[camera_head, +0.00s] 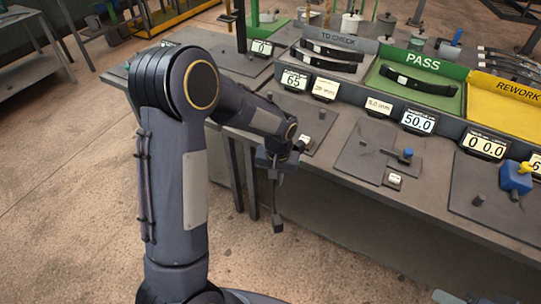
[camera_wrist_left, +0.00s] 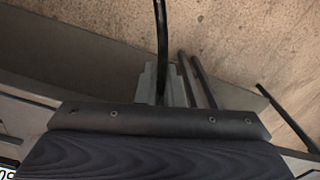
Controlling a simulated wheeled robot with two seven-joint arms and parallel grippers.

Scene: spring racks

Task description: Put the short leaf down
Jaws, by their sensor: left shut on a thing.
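My left gripper (camera_head: 275,172) hangs in front of the bench's front edge, over the floor side. In the left wrist view its grey fingers (camera_wrist_left: 164,86) are shut on a thin dark strip, seen edge-on, which looks like the short leaf (camera_wrist_left: 161,35). In the head view a narrow dark piece hangs below the gripper; I cannot tell which part of it is leaf. Two dark leaves lie in the grey TO CHECK tray (camera_head: 375,48), and one leaf (camera_head: 417,83) lies in the green PASS tray (camera_head: 450,103).
The grey bench (camera_head: 330,165) carries dark fixture plates (camera_head: 355,158), a small blue-topped post (camera_head: 407,154) and several number displays (camera_head: 418,120). A yellow REWORK tray (camera_head: 500,105) and a blue-and-yellow tool (camera_head: 516,177) are at the right. The floor (camera_head: 80,220) at left is clear.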

